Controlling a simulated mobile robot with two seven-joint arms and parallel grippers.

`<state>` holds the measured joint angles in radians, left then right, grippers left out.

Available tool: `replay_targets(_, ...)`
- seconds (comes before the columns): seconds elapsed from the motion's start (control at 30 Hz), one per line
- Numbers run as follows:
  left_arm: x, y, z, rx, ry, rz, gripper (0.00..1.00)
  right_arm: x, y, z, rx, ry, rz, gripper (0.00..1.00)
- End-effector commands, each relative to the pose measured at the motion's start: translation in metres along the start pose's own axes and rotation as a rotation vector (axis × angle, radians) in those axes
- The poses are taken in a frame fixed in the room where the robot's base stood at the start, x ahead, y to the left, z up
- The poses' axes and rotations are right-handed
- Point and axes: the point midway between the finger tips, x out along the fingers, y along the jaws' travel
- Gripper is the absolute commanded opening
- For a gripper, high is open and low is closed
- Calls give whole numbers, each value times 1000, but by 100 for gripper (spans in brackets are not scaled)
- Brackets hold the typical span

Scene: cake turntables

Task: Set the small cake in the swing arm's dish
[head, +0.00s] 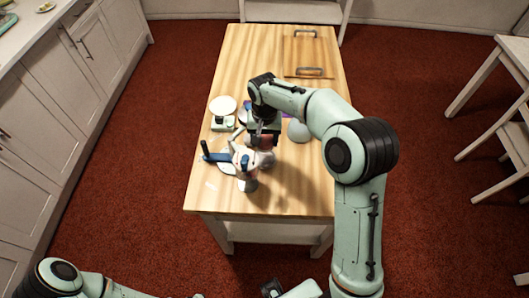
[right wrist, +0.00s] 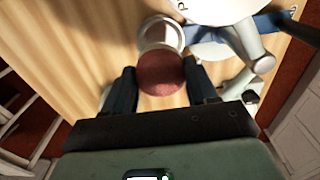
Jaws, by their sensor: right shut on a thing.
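My right gripper (right wrist: 158,88) is shut on the small cake (right wrist: 160,75), a round reddish-brown piece between its two dark fingers. In the head view the right gripper (head: 263,137) is over the left-middle part of the table, and the cake there is mostly hidden. A small round white dish (right wrist: 160,33) shows just beyond the cake in the right wrist view, partly overlapped by it; I cannot tell whether they touch. The blue swing arm (head: 218,157) lies left of the gripper in the head view.
The wooden table (head: 300,190) has free room at the front right. A white round stand (head: 222,105) is at its left edge. A grey round thing (head: 298,130) stands right of the gripper. A board with handles (head: 308,55) lies at the far end.

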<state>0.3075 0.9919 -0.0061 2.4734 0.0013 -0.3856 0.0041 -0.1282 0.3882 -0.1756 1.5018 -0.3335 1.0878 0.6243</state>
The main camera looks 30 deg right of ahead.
Motion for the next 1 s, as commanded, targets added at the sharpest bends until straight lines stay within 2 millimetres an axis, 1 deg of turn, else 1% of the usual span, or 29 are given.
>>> replay_targets(0.03,1,0,0,0,0,0,43,7,1,0,1,-1,1,29)
replay_targets(0.17,2,-1,0,0,0,0,43,16,0,0,1,0,0,29)
replay_targets(0.23,2,-1,1,0,-1,0,43,24,0,1,0,-1,1,29)
replay_targets(0.4,6,-2,1,-1,-2,-1,43,54,0,2,1,-2,2,29)
replay_targets(0.5,6,-3,2,-1,-3,-1,43,67,0,2,0,-1,1,29)
replay_targets(0.6,7,-3,2,-1,-3,-1,43,71,0,2,0,0,0,29)
replay_targets(0.83,6,-3,2,-1,-3,-1,43,71,-1,2,0,1,-1,29)
replay_targets(1.0,10,-4,3,-1,-5,-2,43,76,0,2,0,0,0,29)
